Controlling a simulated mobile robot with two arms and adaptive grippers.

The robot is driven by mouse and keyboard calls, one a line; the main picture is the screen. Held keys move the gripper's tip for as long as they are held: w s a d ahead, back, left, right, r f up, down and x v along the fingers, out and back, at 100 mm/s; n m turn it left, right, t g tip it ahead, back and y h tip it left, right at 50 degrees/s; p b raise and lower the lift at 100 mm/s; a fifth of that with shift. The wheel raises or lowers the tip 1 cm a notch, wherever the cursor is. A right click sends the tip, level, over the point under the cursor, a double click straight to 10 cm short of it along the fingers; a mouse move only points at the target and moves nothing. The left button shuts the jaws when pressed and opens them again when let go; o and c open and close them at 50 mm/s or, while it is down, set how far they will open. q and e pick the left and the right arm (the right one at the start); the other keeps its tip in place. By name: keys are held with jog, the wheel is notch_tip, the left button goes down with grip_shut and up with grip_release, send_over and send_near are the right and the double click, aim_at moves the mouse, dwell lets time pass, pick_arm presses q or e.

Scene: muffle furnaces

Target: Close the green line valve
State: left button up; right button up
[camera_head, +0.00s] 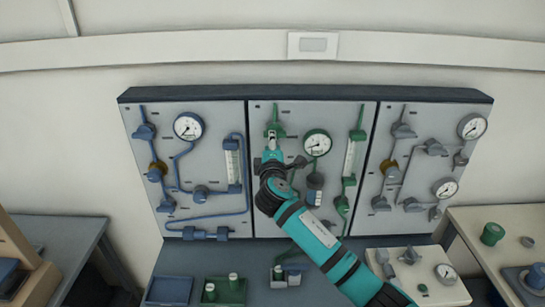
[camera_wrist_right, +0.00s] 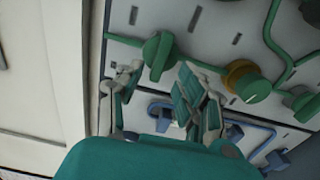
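The green line runs on the middle section of the wall panel (camera_head: 290,180). A green valve handle (camera_head: 276,130) sits near the top of that line. In the right wrist view a green handle (camera_wrist_right: 157,56) stands out from the panel, with green pipe running from it. My right gripper (camera_head: 270,146) is at the upper left of the middle section, just below and in front of the handle. In the wrist view its fingers (camera_wrist_right: 155,88) are spread apart, with the handle ahead of the gap; contact cannot be told. My left gripper is in neither view.
A brass fitting with a green knob (camera_wrist_right: 246,82) is close to my right fingers; the arm hides it in the head view. A gauge (camera_head: 317,143) is right of the gripper. Blue piping (camera_head: 210,215) lies left, grey valves (camera_head: 403,130) right. Bins (camera_head: 225,291) stand below.

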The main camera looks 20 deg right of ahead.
jog(key=v, duration=0.8)
jog(key=shift+s, duration=0.3)
jog(key=shift+a, duration=0.1)
